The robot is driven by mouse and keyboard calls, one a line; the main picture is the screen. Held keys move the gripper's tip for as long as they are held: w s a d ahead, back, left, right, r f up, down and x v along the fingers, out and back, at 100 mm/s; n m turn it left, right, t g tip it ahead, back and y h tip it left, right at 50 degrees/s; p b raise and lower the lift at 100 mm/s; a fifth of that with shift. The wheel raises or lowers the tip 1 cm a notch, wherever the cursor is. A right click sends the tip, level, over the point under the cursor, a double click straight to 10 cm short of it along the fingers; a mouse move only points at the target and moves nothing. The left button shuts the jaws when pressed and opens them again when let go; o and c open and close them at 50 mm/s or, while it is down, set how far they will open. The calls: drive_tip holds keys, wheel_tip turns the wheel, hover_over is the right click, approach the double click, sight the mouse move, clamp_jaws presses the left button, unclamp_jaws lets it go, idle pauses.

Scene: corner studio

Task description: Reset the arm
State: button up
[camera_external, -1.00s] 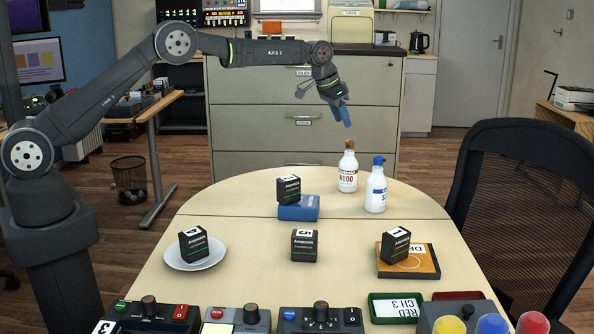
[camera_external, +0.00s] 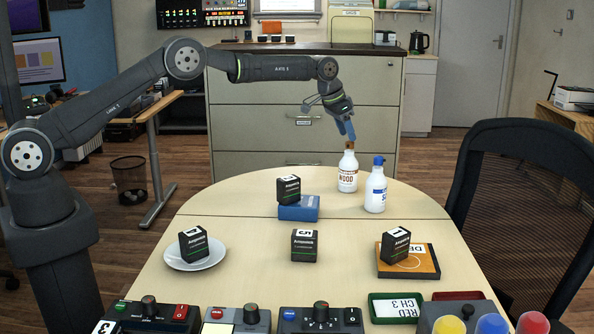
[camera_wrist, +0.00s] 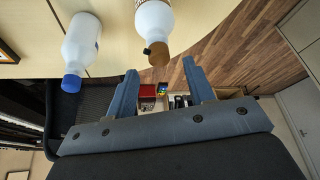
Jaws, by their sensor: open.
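My gripper (camera_external: 347,131) hangs from my outstretched arm over the far end of the table (camera_external: 257,205). In the wrist view my gripper (camera_wrist: 160,82) has its two blue fingers apart with nothing held between them. The white wood glue bottle (camera_external: 348,172) with a brown cap stands upright just below the fingertips in the outside view. In the wrist view the wood bottle (camera_wrist: 153,28) has its cap close to the fingers; I cannot tell if they touch. A white bottle with a blue cap (camera_external: 376,190) stands to its right, and it also shows in the wrist view (camera_wrist: 82,42).
One black box (camera_external: 289,189) sits on a blue block (camera_external: 299,208). Other black boxes rest on a white plate (camera_external: 188,263), on the bare table (camera_external: 305,246) and on an orange-edged board (camera_external: 425,269). Control boxes line the near edge. A chair (camera_external: 525,215) stands right.

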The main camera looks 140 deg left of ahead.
sight(351, 145)
drive_tip(key=x, duration=0.6)
drive_tip(key=shift+f, duration=0.15)
drive_tip(key=shift+r, duration=0.2)
drive_tip(key=v, duration=1.2)
drive_tip(key=x, duration=1.2)
drive_tip(key=shift+f, duration=0.4)
wheel_tip(351, 145, up, 5)
drive_tip(key=shift+w+d+r, duration=0.1)
drive_tip(key=shift+w, duration=0.1)
drive_tip(key=w+d+r, duration=0.7)
drive_tip(key=w+d, duration=0.1)
drive_tip(key=d, duration=0.1)
drive_tip(key=w+d+m+t+h, duration=0.1)
drive_tip(key=w+d+m, duration=0.5)
drive_tip(key=w+d, duration=1.3)
drive_tip(key=shift+w+d+f+m+t+h, duration=0.25)
drive_tip(key=shift+d+m+t+h, duration=0.15)
drive_tip(key=shift+d, duration=0.75)
